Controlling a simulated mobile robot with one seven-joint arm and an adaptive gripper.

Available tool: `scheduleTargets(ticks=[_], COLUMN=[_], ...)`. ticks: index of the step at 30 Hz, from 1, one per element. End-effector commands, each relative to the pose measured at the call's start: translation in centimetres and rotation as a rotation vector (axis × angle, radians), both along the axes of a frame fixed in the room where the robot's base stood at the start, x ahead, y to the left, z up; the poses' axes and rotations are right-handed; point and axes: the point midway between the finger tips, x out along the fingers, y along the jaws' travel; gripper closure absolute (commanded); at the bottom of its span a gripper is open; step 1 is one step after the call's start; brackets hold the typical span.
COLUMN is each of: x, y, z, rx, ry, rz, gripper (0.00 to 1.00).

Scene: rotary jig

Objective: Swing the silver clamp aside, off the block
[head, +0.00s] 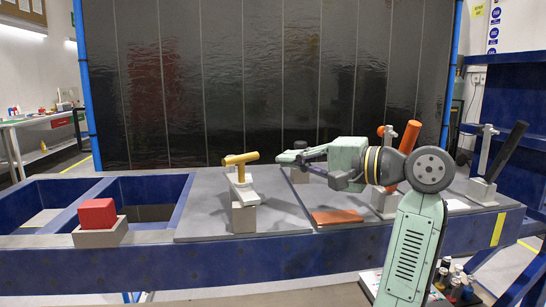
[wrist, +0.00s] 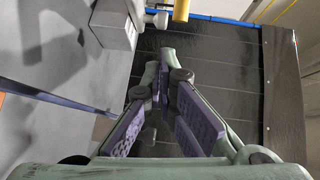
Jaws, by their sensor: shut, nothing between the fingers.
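A silver clamp bar (head: 243,190) with a yellow handle (head: 240,159) stands on a grey block (head: 243,217) left of centre. In the wrist view, a grey block-like part (wrist: 113,22) and a yellow cylinder (wrist: 181,10) show at the top edge. My gripper (head: 284,158) reaches in from the right at about handle height. Its fingertips are apart from the yellow handle in the picture. The fingers (wrist: 164,88) are shut and empty. I cannot tell which block the clamp bears on.
A red block (head: 97,212) sits on a grey stand (head: 100,234) at left. A flat orange-brown plate (head: 337,217) lies below my arm. Upright fixtures with an orange handle (head: 409,137) and a black handle (head: 510,150) stand right. The grey plate (head: 200,222) left of the clamp is clear.

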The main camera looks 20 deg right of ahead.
Motion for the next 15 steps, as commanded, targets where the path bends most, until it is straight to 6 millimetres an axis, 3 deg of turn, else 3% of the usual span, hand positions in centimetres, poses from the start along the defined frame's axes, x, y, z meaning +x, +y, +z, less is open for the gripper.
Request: scheduleTargets(ticks=[9,15], x=[4.9,7.0], y=[3.2,4.3], z=[-0.5,-0.7], rx=[0.0,0.0], ry=[0.002,0.0], rz=[0.004,0.001], gripper=[1.0,1.0])
